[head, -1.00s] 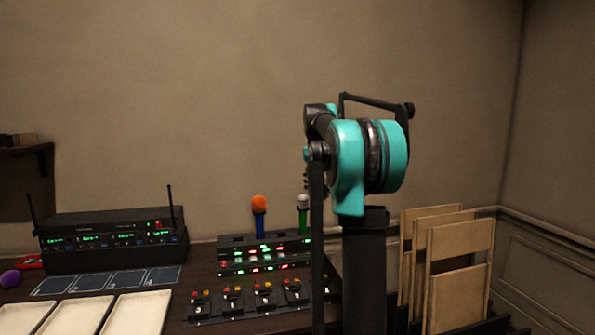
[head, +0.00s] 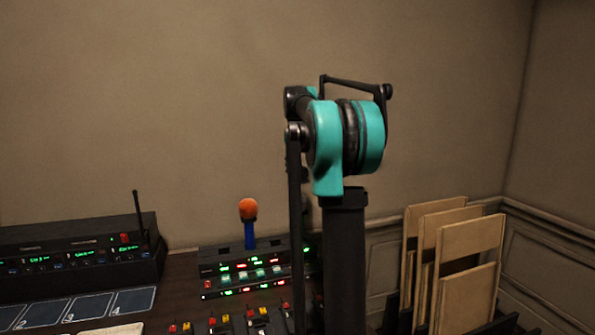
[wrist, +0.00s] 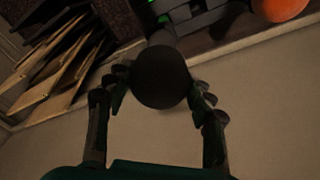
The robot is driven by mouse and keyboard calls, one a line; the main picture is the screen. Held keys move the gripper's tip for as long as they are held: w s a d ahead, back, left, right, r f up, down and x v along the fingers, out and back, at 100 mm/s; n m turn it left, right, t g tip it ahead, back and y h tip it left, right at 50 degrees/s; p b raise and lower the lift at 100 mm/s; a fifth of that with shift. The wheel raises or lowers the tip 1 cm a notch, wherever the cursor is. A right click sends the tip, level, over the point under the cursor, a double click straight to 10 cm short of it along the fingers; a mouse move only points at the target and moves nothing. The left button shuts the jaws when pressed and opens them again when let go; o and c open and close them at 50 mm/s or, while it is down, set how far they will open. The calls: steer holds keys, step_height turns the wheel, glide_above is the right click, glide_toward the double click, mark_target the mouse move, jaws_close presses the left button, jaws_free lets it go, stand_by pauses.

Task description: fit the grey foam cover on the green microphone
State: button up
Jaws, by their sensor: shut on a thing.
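My gripper (wrist: 160,92) is shut on a dark round ball, the grey foam cover (wrist: 160,75), which sits between its two fingers in the wrist view. A short grey piece shows just beyond the cover, towards the rack; I cannot tell whether it is the microphone or whether the cover touches it. The green microphone is not clearly visible now; in the head view my arm stands in front of its place. My gripper and the cover are hidden in the head view.
A blue microphone with an orange foam cover (head: 247,208) stands in the lit rack (head: 225,285), close left of my arm. It also shows in the wrist view (wrist: 280,8). A black receiver (head: 75,250) is at the left. Wooden panels (head: 468,260) stand at the right.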

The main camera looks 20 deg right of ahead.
mark_target(300, 197)
steer(key=shift+w+f, duration=0.1)
steer(key=shift+f, duration=2.1)
steer(key=shift+f, duration=2.65)
steer(key=o, duration=0.8)
steer(key=shift+o, duration=0.7)
steer(key=shift+o, duration=1.4)
steer(key=shift+r, duration=3.5)
